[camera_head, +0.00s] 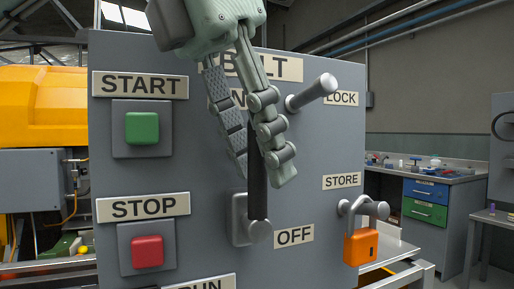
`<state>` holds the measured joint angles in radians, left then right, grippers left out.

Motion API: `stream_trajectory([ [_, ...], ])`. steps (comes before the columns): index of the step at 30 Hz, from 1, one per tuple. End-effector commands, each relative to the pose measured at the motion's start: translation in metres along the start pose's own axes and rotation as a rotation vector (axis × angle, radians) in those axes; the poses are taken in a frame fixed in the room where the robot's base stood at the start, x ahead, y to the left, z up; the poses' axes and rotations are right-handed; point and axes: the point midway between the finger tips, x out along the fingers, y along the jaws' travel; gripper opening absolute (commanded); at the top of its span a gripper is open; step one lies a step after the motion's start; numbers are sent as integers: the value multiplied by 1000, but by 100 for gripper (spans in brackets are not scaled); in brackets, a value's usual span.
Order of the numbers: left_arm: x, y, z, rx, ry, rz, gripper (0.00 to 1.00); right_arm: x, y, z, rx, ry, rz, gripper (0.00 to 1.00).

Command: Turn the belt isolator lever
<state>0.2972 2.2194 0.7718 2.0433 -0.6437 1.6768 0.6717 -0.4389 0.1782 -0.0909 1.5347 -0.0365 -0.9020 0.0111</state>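The belt isolator lever (257,190) is a dark bar on a grey pivot at the middle of the grey panel (330,235). It stands about upright, from the pivot near the OFF label (294,236) towards the partly hidden ON label. My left gripper (264,180) reaches down from the top, in front of the panel. Its two fingers lie either side of the lever's upper part in this view and hide its top end. Whether they press on it cannot be told. My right gripper is not in view.
A grey peg (312,93) sticks out by the LOCK label. An orange padlock (361,246) hangs on a hook under the STORE label. A green START button (142,128) and red STOP button (147,252) are on the left. A workbench (435,170) stands behind right.

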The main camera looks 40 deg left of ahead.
Motion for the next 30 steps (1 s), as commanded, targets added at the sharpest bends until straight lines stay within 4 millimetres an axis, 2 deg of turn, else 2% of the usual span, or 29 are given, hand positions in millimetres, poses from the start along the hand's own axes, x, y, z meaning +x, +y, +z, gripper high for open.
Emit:
stream_trajectory([
  [1,0,0,0,0,0,0,28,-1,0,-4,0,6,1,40],
  [8,0,0,0,0,0,0,0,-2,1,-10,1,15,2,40],
  [20,0,0,1,0,11,5,0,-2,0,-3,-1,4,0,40],
  [25,4,-2,9,6,122,30,0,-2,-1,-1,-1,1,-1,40],
  [30,13,-5,21,20,313,64,0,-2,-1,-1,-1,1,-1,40],
])
